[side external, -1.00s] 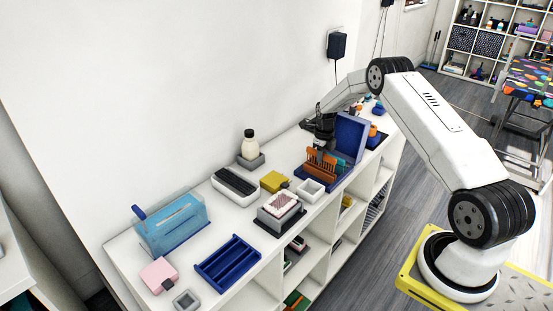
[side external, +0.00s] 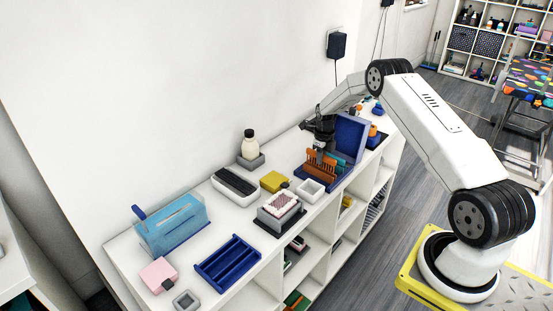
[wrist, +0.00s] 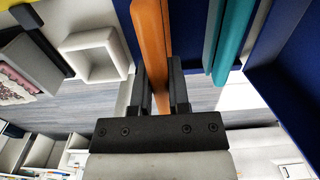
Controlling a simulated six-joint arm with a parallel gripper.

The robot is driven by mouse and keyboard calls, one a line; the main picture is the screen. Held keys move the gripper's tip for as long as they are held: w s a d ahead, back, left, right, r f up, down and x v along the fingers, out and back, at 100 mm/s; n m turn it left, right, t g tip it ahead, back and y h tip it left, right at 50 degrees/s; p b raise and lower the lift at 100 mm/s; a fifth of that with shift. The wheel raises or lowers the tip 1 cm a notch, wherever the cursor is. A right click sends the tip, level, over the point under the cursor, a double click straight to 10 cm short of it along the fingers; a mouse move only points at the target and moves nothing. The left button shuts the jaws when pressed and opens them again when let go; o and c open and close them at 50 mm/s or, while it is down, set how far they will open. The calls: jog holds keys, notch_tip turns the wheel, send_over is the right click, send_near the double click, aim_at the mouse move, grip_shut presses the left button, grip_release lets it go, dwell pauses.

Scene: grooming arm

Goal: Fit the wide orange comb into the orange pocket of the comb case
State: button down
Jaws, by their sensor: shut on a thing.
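The blue comb case (side external: 352,132) stands open on the shelf top, its lid upright at the back right. My gripper (side external: 320,150) is over the case's left part. In the wrist view my gripper (wrist: 160,98) is shut on the wide orange comb (wrist: 150,38), which stands on edge between the two dark fingers. In the side view the orange comb (side external: 314,157) shows teeth just behind an orange front piece (side external: 320,173) of the case. A teal piece (wrist: 234,40) stands to the right of the comb, apart from it. How deep the comb sits is hidden.
A small white open box (side external: 311,189) stands close to the left of the case. The wall runs behind the shelf.

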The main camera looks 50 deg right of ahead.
aim_at(320, 168)
jog(key=shift+f, duration=1.6)
jog(key=c, duration=0.5)
grip_release()
jog(key=shift+r, duration=0.1)
jog(key=shift+r, duration=3.8)
